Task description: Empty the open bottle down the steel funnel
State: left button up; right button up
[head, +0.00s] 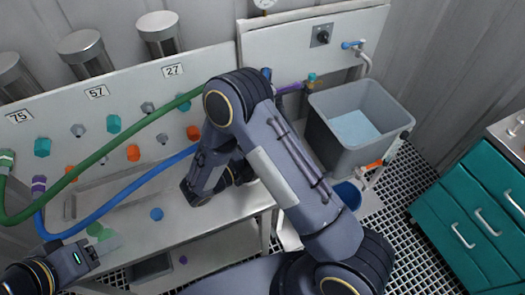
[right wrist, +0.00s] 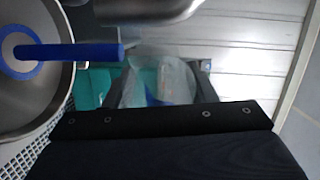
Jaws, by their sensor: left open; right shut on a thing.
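My right gripper (right wrist: 155,88) is shut on a pale, translucent thing (right wrist: 178,78), which looks like the bottle, in the right wrist view. Its mouth and contents are too blurred to tell. A round steel bowl shape (right wrist: 66,98), which may be the steel funnel, is at the left of that view, beside the held thing. In the head view my right arm hides the right gripper, the bottle and any funnel behind it. My left gripper (head: 98,249) is open at the lower left, low over the bench front.
Green and blue hoses arch across the panel with coloured ports (head: 133,152). A grey sink bin (head: 335,150) stands at the right, with a blue bucket (head: 349,194) below it. Teal drawers (head: 470,225) are at the far right. A steel cylinder (right wrist: 145,10) hangs above the held thing.

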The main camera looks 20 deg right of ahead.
jog(key=shift+r, duration=0.15)
dwell(0.4)
jog(key=shift+w+r+n+h+p, duration=0.1)
jog(key=shift+r+n+h+p, duration=0.2)
jog(key=shift+n+p, duration=0.4)
jog(key=shift+a+r+n, duration=0.1)
jog(key=shift+n, duration=0.2)
jog(key=shift+p, duration=0.3)
jog(key=shift+w+a+r+n+h+p, duration=0.2)
jog(key=shift+r+n+h+p, duration=0.3)
jog(key=shift+n, duration=0.4)
jog(key=shift+f, duration=0.1)
dwell(0.9)
